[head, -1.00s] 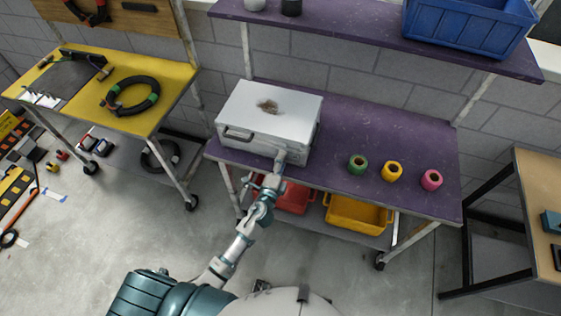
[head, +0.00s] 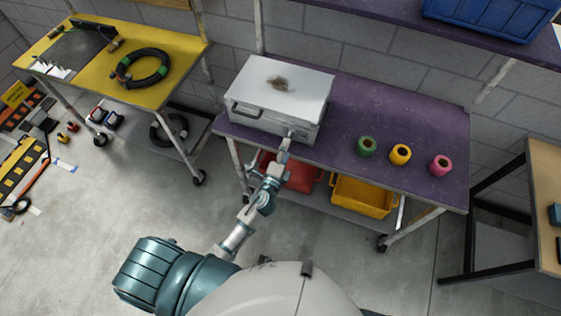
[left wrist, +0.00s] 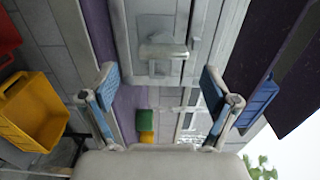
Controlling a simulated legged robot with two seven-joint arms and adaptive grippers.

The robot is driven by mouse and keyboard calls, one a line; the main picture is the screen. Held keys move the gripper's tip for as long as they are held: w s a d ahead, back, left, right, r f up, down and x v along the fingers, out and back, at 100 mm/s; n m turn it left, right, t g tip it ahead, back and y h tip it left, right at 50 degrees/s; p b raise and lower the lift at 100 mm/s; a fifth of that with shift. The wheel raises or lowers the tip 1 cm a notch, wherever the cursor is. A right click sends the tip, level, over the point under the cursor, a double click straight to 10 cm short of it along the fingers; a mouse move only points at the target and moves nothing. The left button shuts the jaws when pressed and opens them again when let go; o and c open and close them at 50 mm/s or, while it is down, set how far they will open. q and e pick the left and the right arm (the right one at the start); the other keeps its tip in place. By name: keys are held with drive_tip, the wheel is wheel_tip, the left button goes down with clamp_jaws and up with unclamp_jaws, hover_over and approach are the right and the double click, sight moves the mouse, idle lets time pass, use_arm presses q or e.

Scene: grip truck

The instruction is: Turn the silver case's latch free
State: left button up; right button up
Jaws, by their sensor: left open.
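The silver case (head: 300,97) sits closed at the left end of the purple bench, with a dark handle on its front face and a brown smudge on its lid. My left gripper (head: 287,140) is at the right part of the case's front and hides the latch there. In the left wrist view the latch (left wrist: 163,50) is a pale raised piece on the case front. It lies beyond and roughly centred between the open blue-padded fingers of the left gripper (left wrist: 161,82). I see no contact with it. My right gripper is not in view.
The purple bench (head: 400,118) carries green (head: 367,146), yellow (head: 400,154) and pink (head: 440,165) rolls right of the case. Red (head: 300,174) and yellow (head: 362,197) bins sit below. A yellow table (head: 185,53) stands left and a wooden one (head: 545,190) right.

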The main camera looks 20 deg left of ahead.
use_arm(q)
drive_tip(key=s, duration=0.8)
drive_tip(key=shift+a, duration=0.1)
drive_tip(key=s+a+f+n+g, duration=0.1)
drive_tip(key=s+f+n+g, duration=0.15)
drive_tip(key=f, duration=0.85)
drive_tip(key=s+f+n+g, duration=0.2)
drive_tip(key=s+f+g, duration=0.15)
drive_tip(key=f, duration=0.65)
drive_tip(key=s+a+f+n+g, duration=0.15)
drive_tip(key=s+f, duration=0.25)
drive_tip(key=f, duration=0.7)
drive_tip(key=s+a+f+n+g, duration=0.2)
drive_tip(key=s+f, duration=0.4)
drive_tip(key=s, duration=0.4)
drive_tip(key=s+a+f+n+g, duration=0.2)
drive_tip(key=s+f+n+g, duration=0.2)
drive_tip(key=s+f, duration=0.3)
drive_tip(key=s+a+f+n+g, duration=0.2)
drive_tip(key=s+f, duration=0.5)
drive_tip(key=s, duration=0.6)
drive_tip(key=shift+s+n+g+y, duration=0.3)
drive_tip(key=shift+n+g, duration=0.55)
drive_tip(key=shift+n, duration=0.25)
drive_tip(key=shift+d, duration=0.1)
